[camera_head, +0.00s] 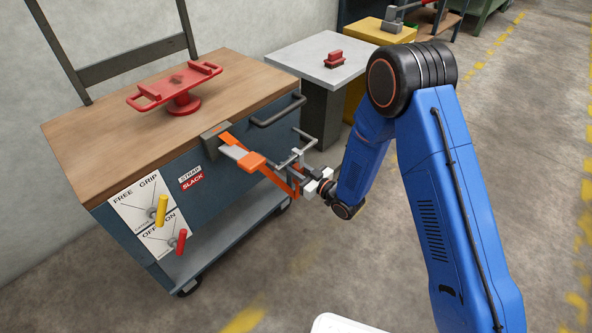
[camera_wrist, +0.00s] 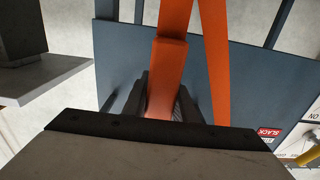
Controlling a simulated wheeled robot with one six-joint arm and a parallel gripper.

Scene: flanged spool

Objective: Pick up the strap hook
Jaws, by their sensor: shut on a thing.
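An orange strap (camera_head: 283,180) runs from a grey ratchet buckle (camera_head: 236,150) on the bench's front edge down to my gripper (camera_head: 299,178). In the wrist view, the strap (camera_wrist: 212,60) passes behind an orange piece (camera_wrist: 168,75) that reaches down between the dark fingers of my gripper (camera_wrist: 160,95). My gripper is shut on this piece, which appears to be the strap hook at the strap's end. The hook's tip is hidden by the fingers. My gripper is in front of the cart's side, below the bench top.
A red spool cradle (camera_head: 180,90) stands on the wooden bench top (camera_head: 100,135). Grey handle bars (camera_head: 278,112) stick out near my gripper. A panel with yellow and red levers (camera_head: 150,215) is at the left. A grey pedestal (camera_head: 320,62) stands behind.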

